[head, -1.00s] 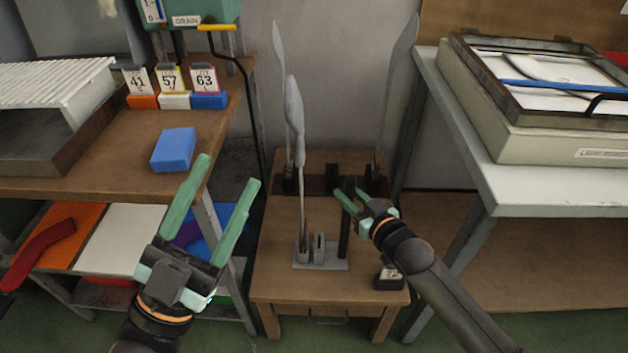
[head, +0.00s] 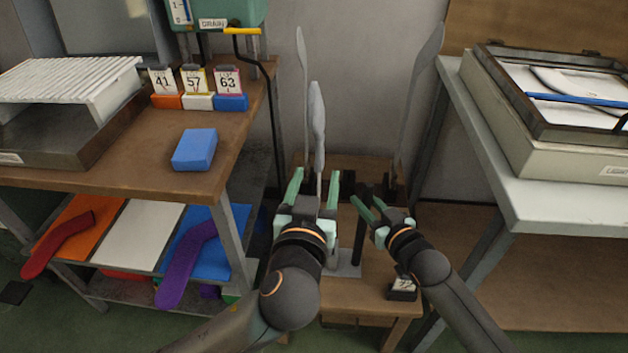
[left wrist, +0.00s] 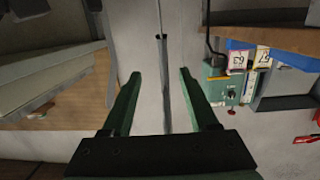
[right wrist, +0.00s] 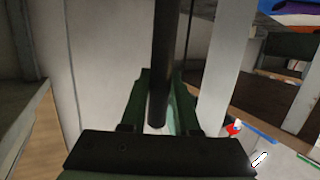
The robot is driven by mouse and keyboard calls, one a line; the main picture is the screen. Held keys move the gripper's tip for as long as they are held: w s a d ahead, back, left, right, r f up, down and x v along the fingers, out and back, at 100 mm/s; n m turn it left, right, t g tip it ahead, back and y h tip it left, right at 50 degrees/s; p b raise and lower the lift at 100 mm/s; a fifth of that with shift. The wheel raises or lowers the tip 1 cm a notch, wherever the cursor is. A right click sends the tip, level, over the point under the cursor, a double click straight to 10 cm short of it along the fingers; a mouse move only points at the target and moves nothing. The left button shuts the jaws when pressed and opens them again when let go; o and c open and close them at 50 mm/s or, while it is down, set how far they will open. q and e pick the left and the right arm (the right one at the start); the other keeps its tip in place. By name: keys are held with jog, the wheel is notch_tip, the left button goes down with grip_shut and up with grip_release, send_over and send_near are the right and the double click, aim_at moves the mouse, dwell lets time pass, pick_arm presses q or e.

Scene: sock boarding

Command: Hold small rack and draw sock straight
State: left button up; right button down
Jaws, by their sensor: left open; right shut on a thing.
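The small rack has a grey base plate (head: 348,271) and a dark upright post (head: 359,240) on a low wooden stand. A grey foot-shaped form (head: 317,115) stands upright there; I cannot tell sock from board on it. My left gripper (head: 313,188) is open, its fingers on either side of the form's lower part, which hides its foot. In the left wrist view a thin grey upright (left wrist: 165,85) runs between the open fingers, apart from both. My right gripper (head: 361,199) is shut on the dark post, also seen in the right wrist view (right wrist: 161,60).
More tall grey forms (head: 302,75) stand behind. A black labelled block (head: 402,289) is at the stand's front right. A left bench (head: 110,170) holds a blue block (head: 195,149); red (head: 60,240) and purple (head: 185,262) socks lie below. A grey table (head: 545,188) flanks the right.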

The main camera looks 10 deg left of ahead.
aim_at(319, 155)
pick_arm(q)
jog(key=shift+y, duration=0.3)
jog(key=shift+w+a+f, duration=0.1)
jog(key=shift+w+f, duration=0.1)
jog(key=shift+w, duration=1.25)
jog(key=shift+w+d+f, duration=0.1)
jog(key=shift+w+f, duration=0.1)
jog(key=shift+w, duration=1.3)
jog(key=shift+w+a+f, duration=0.1)
jog(key=shift+w+f, duration=0.1)
jog(key=shift+w, duration=1.25)
grip_shut()
jog(key=shift+f, duration=0.35)
jog(key=shift+c, duration=2.4)
grip_release()
jog(key=o, duration=0.5)
jog(key=shift+r, duration=0.2)
